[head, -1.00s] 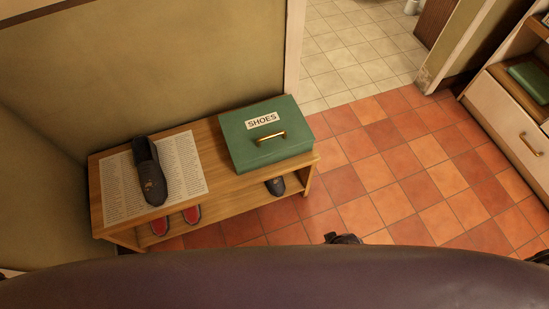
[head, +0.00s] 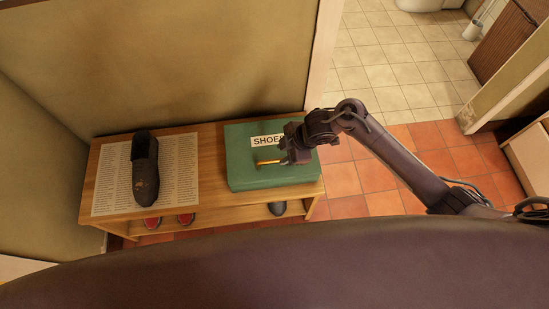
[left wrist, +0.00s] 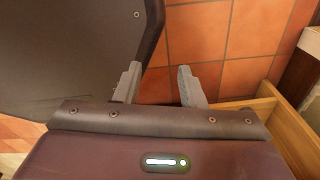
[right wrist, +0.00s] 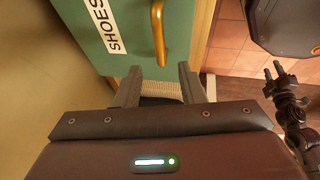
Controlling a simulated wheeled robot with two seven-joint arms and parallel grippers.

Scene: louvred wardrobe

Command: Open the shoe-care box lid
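The green shoe-care box (head: 240,165) with a SHOES label stands on the right end of the wooden bench, its lid down. Its brass handle (head: 268,161) is on the lid; it also shows in the right wrist view (right wrist: 158,35). My right gripper (head: 284,153) is over the lid at the handle's right end and hides part of the label. In the right wrist view its fingers are apart, with the handle just beyond the tips and nothing between them. My left gripper (left wrist: 157,84) shows only in the left wrist view, open and empty.
Red-soled shoes (head: 170,221) and a dark shoe (head: 277,208) are on the lower shelf. The wall is close behind; tiled floor (head: 375,175) lies to the right.

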